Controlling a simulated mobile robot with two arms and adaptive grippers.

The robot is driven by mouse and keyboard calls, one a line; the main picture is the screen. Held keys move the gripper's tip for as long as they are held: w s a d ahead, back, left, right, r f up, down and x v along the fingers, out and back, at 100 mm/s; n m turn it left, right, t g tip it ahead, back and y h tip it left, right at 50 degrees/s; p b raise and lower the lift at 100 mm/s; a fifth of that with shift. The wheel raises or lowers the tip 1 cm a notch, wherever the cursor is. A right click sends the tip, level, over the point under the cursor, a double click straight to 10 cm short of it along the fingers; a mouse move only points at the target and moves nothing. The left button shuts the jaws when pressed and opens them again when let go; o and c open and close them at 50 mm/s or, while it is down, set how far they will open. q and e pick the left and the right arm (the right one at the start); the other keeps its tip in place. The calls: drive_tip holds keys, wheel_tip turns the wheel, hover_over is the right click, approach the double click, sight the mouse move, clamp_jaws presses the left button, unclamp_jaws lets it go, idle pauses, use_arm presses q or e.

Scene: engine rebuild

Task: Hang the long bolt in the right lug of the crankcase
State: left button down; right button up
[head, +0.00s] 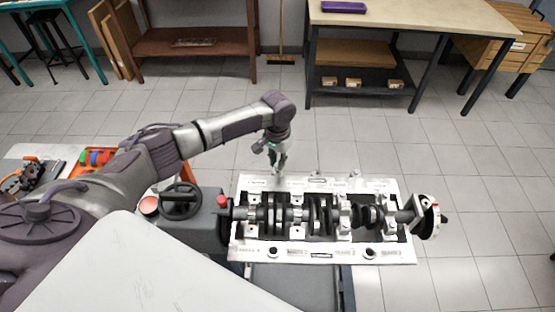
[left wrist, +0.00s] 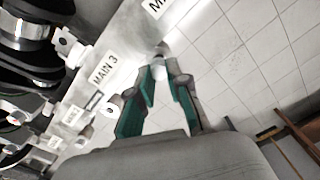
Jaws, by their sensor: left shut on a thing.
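The crankcase (head: 405,250) is a pale metal block with a dark crankshaft (head: 316,213) lying along it. Its edge, labelled MAIN 3, also shows in the left wrist view (left wrist: 85,112). My left gripper (head: 279,170) is over the far edge of the crankcase, towards its left end. In the left wrist view its green-padded fingers (left wrist: 160,75) close at the tips on a small pale piece, likely the long bolt, whose length I cannot make out. A small lug (left wrist: 113,107) sticks out from the edge beside the fingers. My right gripper is not in view.
A red knob (head: 222,200) and a handwheel (head: 180,198) stand left of the crankcase. An orange tray (head: 97,158) with coloured parts is further left. A workbench (head: 420,14) stands at the back right. The tiled floor behind and right is clear.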

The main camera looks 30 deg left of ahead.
use_arm(q)
drive_tip(key=shift+f+b, duration=0.55)
drive_tip(key=shift+f, duration=0.65)
drive_tip(key=c, duration=1.4)
unclamp_jaws()
drive_tip(key=shift+o, duration=0.2)
drive_tip(key=shift+r, duration=0.2)
drive_tip(key=shift+r+p, duration=1.35)
drive_tip(key=shift+p, duration=0.55)
drive_tip(key=o, duration=0.6)
